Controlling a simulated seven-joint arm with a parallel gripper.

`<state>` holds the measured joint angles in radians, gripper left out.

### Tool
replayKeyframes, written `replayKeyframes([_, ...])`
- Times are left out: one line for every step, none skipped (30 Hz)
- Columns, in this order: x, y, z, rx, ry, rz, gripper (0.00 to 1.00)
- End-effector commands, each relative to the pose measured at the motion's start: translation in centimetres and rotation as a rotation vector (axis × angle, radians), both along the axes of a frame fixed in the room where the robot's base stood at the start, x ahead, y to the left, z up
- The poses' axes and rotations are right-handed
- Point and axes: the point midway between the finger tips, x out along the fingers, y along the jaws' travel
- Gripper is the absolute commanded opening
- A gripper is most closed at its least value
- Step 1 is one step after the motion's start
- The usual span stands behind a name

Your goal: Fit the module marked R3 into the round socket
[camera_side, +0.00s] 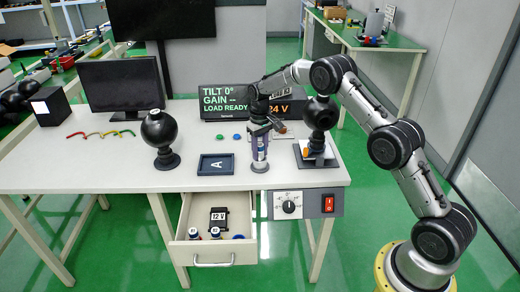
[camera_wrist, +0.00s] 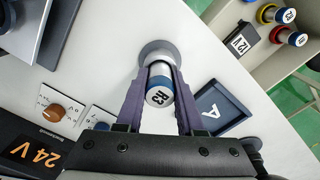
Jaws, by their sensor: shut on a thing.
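The R3 module (camera_wrist: 160,92) is a white cylinder with a blue band and a marked end cap. It also shows in the side view (camera_side: 261,153), upright over the table. My gripper (camera_wrist: 156,100) is shut on it, with one dark finger on each side. In the side view my gripper (camera_side: 261,141) points down at the table. A round grey socket-like base (camera_side: 260,167) is directly below the module; it shows in the wrist view as a grey ring (camera_wrist: 157,48) around the module's far end. I cannot tell whether the module is inside it or just above.
A blue tray marked A (camera_side: 216,164) lies just left. A black ball camera (camera_side: 159,128) stands farther left, and another (camera_side: 320,113) stands right. The open drawer (camera_side: 212,252) holds a 12 V block (camera_side: 218,219) and small modules. A display (camera_side: 254,102) reads LOAD READY.

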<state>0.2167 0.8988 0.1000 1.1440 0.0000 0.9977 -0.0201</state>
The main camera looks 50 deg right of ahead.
Motion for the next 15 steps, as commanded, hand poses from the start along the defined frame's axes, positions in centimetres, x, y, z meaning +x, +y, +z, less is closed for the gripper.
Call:
replayKeyframes([0.01, 0.0, -0.13, 0.0, 0.0, 0.0, 0.0])
replayKeyframes([0.01, 0.0, -0.2, 0.0, 0.0, 0.0, 0.0])
replayKeyframes([0.01, 0.0, -0.29, 0.0, 0.0, 0.0, 0.0])
replayKeyframes([0.01, 0.0, -0.36, 0.0, 0.0, 0.0, 0.0])
replayKeyframes([0.01, 0.0, -0.43, 0.0, 0.001, 0.0, 0.0])
replayKeyframes([0.0, 0.0, -0.52, 0.0, 0.001, 0.0, 0.0])
replayKeyframes([0.01, 0.0, -0.59, 0.0, 0.001, 0.0, 0.0])
replayKeyframes([0.02, 0.0, -0.56, 0.0, 0.0, 0.0, 0.42])
replayKeyframes([0.01, 0.0, -0.57, 0.0, 0.0, 0.0, 0.49])
replayKeyframes([0.0, 0.0, -0.58, 0.0, 0.001, 0.0, 0.55])
replayKeyframes([-0.01, 0.0, -0.6, 0.0, 0.001, 0.0, 0.6])
replayKeyframes([-0.02, 0.0, -0.61, 0.0, 0.002, 0.0, 0.67])
replayKeyframes([-0.04, 0.02, -0.63, 0.0, 0.002, 0.0, 0.72])
replayKeyframes([-0.03, 0.04, -0.64, 0.001, 0.002, 0.0, 0.72])
replayKeyframes([-0.05, 0.06, -0.66, 0.002, 0.003, 0.0, 0.72])
